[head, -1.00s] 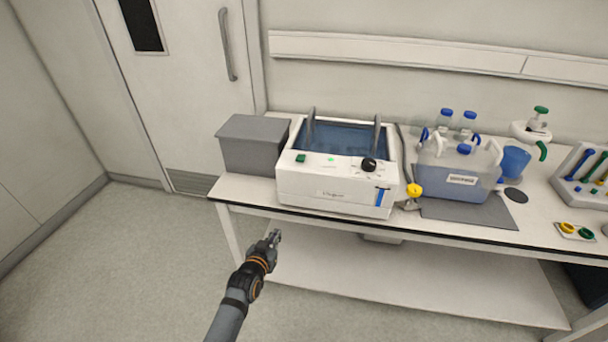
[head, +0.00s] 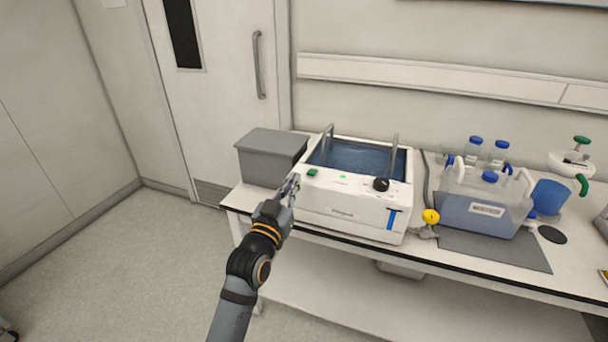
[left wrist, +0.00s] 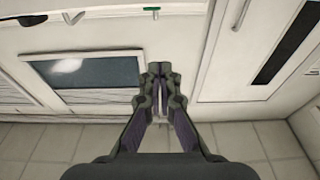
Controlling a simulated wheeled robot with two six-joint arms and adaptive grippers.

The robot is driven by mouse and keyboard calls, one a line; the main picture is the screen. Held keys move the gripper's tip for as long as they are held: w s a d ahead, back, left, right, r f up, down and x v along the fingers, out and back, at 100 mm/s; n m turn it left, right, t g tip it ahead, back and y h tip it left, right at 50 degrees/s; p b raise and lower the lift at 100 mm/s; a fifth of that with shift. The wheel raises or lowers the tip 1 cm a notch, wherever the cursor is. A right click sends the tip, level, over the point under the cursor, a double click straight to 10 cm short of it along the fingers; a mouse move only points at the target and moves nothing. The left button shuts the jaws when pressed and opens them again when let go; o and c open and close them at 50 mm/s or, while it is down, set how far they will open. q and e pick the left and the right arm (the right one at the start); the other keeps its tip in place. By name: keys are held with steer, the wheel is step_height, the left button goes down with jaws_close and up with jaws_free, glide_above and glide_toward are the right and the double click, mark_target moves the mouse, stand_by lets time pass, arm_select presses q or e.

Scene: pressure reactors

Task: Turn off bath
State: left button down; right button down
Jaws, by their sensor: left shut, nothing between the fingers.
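The bath (head: 345,222) is a white box with an open basin of blue water on the bench in the head view. Its top front panel has a green rocker switch (head: 312,172) at the left, a small lit green light (head: 343,177) and a black knob (head: 381,184) at the right. My left gripper (head: 293,186) is shut and empty at the bath's front left corner, just left of and below the green switch. I cannot tell whether it touches the bath. Its closed fingers also show in the left wrist view (left wrist: 160,72). My right gripper is not in view.
A grey box (head: 270,158) stands left of the bath. Two upright metal handles rise from the basin. A yellow valve knob (head: 430,216) and a clear tank (head: 485,205) of bluish liquid stand to the right.

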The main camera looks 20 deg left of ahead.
arm_select(q)
steer(key=r, duration=0.2)
glide_above(303, 181)
steer(key=shift+w+d+f+p, duration=0.15)
steer(key=shift+w+f+p, duration=0.05)
steer(key=shift+w+p, duration=0.25)
steer(key=f, duration=0.3)
steer(key=shift+s, duration=0.35)
steer(key=shift+s+f+b, duration=0.1)
steer(key=shift+f+b, duration=0.2)
steer(key=shift+f, duration=0.2)
